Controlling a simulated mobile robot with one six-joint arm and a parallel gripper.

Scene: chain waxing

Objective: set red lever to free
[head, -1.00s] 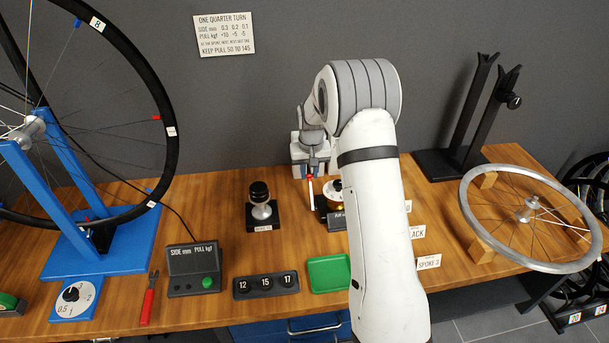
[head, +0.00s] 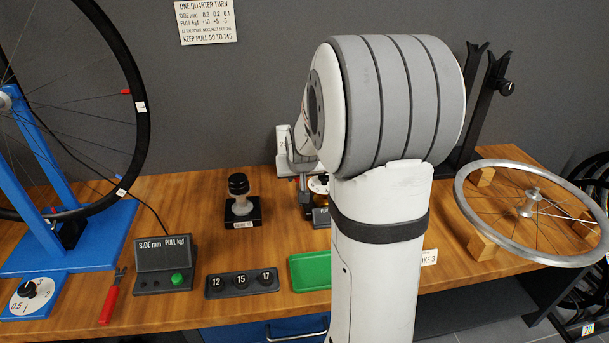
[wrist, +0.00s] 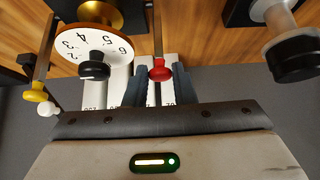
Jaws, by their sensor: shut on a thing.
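The red lever (wrist: 160,70) shows in the wrist view as a red knob on a thin stem. My gripper (wrist: 160,80) has a dark finger on each side of the knob and is shut on it. To the left is a white numbered dial (wrist: 88,45) with a black knob, close to the lever. In the head view part of the dial (head: 318,184) shows, while my arm hides the lever and my fingertips. I cannot read any "free" mark or the lever's exact setting.
A yellow-and-white-tipped lever (wrist: 38,97) stands left of the dial in the wrist view. A black-knobbed stand (head: 240,203) is left of my arm. A green tray (head: 310,270), a number block (head: 242,283) and a meter box (head: 163,265) lie in front. A wheel rim (head: 465,205) is at right.

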